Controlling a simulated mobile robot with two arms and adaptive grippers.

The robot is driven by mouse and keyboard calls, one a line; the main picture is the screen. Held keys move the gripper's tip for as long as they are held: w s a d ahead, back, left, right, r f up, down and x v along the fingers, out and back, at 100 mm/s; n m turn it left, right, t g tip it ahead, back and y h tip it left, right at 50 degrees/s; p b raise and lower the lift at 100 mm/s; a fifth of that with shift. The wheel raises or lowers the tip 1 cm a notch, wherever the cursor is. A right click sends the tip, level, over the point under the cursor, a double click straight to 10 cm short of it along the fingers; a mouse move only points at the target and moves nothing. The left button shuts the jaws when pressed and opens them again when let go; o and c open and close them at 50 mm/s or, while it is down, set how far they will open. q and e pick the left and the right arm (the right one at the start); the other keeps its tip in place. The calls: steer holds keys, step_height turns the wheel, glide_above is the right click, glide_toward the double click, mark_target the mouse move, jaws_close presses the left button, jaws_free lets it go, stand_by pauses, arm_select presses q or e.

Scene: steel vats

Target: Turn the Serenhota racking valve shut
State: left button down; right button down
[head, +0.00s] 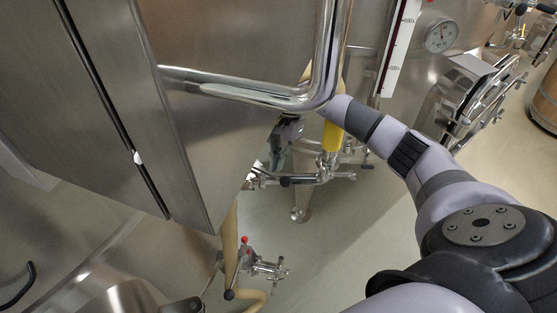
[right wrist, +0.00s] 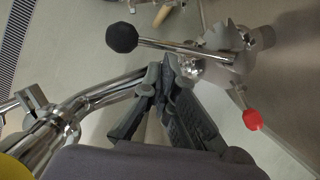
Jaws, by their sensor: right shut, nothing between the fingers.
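In the right wrist view a steel valve (right wrist: 232,55) has a metal lever ending in a black ball knob (right wrist: 122,37), with a red knob (right wrist: 252,119) below and to its right. My right gripper (right wrist: 166,72) is shut and empty, its tips just below the lever; I cannot tell whether they touch it. In the head view my right gripper (head: 272,162) is at the tank's lower edge, partly hidden, beside pipe fittings (head: 322,177) with a black handle. A lower valve (head: 245,256) there has a red knob and a black ball. No name label is readable. My left gripper is not in view.
A bent steel pipe (head: 240,94) crosses above my right forearm, close to it. A yellow part (head: 333,136) stands by the wrist. Steel vat walls (head: 90,90) fill the left. A gauge (head: 440,36) is at upper right. Pale floor (head: 345,235) is clear below the arm.

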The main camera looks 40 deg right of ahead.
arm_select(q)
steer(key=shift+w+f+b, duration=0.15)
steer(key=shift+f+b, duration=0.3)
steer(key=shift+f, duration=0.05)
arm_select(e)
steer(key=shift+s+a+f+m, duration=0.1)
steer(key=shift+s+a+m, duration=0.3)
steer(key=shift+m, duration=0.2)
